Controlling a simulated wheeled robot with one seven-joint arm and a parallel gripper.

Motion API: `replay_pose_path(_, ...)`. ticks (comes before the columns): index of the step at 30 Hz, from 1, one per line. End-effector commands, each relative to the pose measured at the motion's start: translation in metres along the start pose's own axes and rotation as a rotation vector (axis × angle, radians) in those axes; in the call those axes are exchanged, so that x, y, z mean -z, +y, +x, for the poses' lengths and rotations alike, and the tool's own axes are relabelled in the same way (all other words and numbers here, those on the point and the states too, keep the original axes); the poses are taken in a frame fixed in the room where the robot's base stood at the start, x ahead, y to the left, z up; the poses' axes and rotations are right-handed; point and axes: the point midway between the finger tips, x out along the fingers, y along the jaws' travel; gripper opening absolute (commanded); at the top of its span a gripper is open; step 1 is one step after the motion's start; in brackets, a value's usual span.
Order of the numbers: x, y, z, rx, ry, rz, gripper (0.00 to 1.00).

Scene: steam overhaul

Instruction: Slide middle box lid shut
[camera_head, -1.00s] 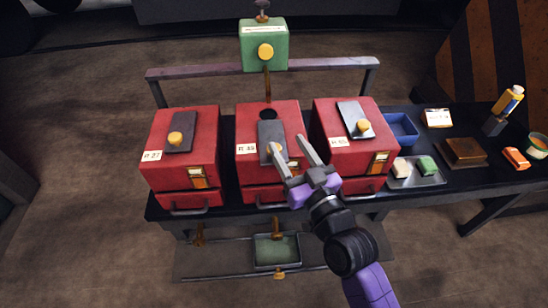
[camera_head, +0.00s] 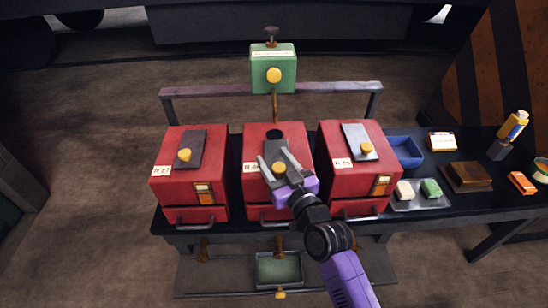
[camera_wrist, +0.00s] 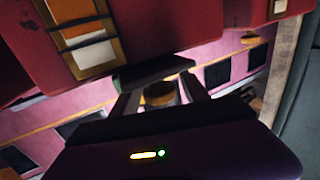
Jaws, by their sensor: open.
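The middle red box (camera_head: 252,142) stands between two similar red boxes. A dark round hole (camera_head: 271,135) shows uncovered near the back of its top. Its grey sliding lid (camera_head: 274,148) lies in front of the hole, partly hidden by my fingers. The lid's yellow knob (camera_head: 279,168) sits between the two fingers of my gripper (camera_head: 273,157), which is open over the lid. In the wrist view the knob (camera_wrist: 159,94) also shows between the spread fingers; contact cannot be told.
The left box (camera_head: 165,170) and right box (camera_head: 335,148) have grey lids with yellow knobs. A green tank (camera_head: 273,60) hangs on a rail behind. A blue tray (camera_head: 404,150) and small items stand at the right on the dark bench. A lower tray (camera_head: 279,270) sits beneath.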

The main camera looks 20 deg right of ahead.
Motion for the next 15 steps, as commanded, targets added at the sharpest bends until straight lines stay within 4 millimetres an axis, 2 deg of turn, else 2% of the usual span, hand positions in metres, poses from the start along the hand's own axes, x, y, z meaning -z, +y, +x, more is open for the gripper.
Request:
replay_pose_path(10,-0.0001,-0.0004,0.0048,0.0,0.0,0.0,0.53)
replay_pose_path(15,-0.0001,-0.0003,0.0047,0.0,0.0,0.0,0.2)
